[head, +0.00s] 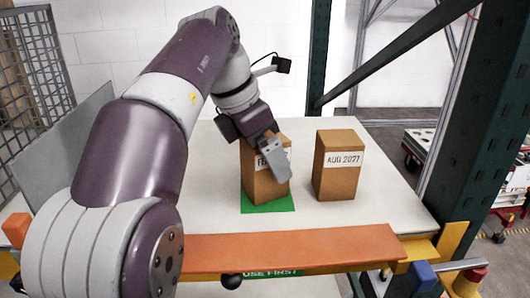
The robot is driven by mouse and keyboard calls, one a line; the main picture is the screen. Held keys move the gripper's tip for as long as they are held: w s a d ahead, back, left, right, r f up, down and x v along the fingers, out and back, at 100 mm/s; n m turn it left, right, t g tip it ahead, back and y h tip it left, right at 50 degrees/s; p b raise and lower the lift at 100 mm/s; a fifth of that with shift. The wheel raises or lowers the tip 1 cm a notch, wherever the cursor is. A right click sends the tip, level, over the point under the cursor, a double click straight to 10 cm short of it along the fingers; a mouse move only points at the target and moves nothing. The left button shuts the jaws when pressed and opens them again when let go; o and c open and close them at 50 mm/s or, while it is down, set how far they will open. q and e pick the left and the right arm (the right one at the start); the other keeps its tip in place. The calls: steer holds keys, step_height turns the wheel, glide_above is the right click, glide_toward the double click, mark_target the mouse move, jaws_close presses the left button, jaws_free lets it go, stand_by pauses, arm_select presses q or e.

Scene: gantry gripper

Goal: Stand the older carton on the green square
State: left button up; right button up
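A brown carton (255,184) stands upright on the green square (270,203), whose front part shows around its base. Its label begins "FE"; the rest is hidden by my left gripper. A second brown carton (335,181), labelled "AUG 2027", stands upright on the white table to its right, off the square. My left gripper (274,157) is at the top of the first carton, with one finger in front of its label face. The other finger is hidden, so its grip is unclear. My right gripper is out of view.
The white table (385,207) has free room right of the cartons. An orange beam (290,249) runs along its front edge, above a green "USE FIRST" sign (271,273). A dark green rack post (485,120) stands at the right. A grey panel (65,145) stands at the left.

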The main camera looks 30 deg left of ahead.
arm_select(q)
steer(key=shift+s+d+r, duration=0.15)
steer(key=shift+d+r, duration=0.05)
steer(key=shift+d, duration=0.45)
steer(key=shift+a+r, duration=0.1)
steer(key=shift+r, duration=0.2)
steer(key=v, duration=0.5)
steer(key=shift+a, duration=0.4)
steer(key=p+v, duration=0.2)
steer(key=v, duration=0.4)
steer(key=shift+d, duration=0.15)
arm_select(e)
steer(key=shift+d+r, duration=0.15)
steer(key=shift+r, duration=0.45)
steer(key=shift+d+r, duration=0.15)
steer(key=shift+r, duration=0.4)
